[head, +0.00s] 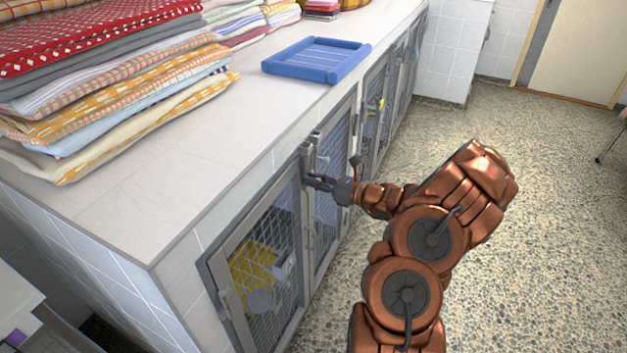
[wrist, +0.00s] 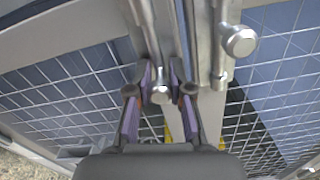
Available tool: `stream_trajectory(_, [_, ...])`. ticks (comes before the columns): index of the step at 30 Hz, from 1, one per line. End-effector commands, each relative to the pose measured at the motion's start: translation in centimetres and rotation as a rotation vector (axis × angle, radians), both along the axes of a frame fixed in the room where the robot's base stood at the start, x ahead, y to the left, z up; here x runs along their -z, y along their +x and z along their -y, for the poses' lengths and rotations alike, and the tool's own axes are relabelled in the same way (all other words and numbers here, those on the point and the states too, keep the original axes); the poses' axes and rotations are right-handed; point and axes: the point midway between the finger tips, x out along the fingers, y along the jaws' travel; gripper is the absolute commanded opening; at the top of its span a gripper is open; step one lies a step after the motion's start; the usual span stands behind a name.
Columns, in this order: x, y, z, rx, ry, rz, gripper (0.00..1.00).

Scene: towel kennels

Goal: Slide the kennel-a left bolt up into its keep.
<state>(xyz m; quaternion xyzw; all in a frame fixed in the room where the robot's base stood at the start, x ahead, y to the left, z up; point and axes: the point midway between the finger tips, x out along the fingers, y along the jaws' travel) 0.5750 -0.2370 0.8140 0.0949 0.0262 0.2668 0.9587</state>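Kennel-a is the nearest mesh-door unit in the head view, with a grey metal frame (head: 218,282). In the wrist view, a metal bolt handle with a round end (wrist: 158,95) lies between my fingertips. My gripper (head: 320,182) is at the upper part of the doors' meeting edge. In the wrist view, my gripper (wrist: 163,82) has its purple-padded fingers drawn in close on either side of the handle, and looks shut on it. A second bolt with a round knob (wrist: 240,40) is to the right, apart from my fingers. The keep is hard to make out.
The white tiled counter (head: 150,215) overhangs close above the doors. Stacked towels (head: 110,85) and a blue tray (head: 316,60) lie on it. More kennel doors continue along the front. Yellow cloth (head: 255,262) is behind the near mesh. The speckled floor (head: 560,200) to the right is mostly clear.

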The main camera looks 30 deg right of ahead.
Motion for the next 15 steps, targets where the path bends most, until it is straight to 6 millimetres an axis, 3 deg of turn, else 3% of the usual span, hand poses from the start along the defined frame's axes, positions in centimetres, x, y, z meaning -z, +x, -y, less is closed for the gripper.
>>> stream_trajectory(4, [-0.01, 0.00, -0.01, 0.000, 0.000, 0.000, 0.00])
stream_trajectory(15, [0.00, -0.01, -0.01, 0.000, 0.000, 0.000, 0.00])
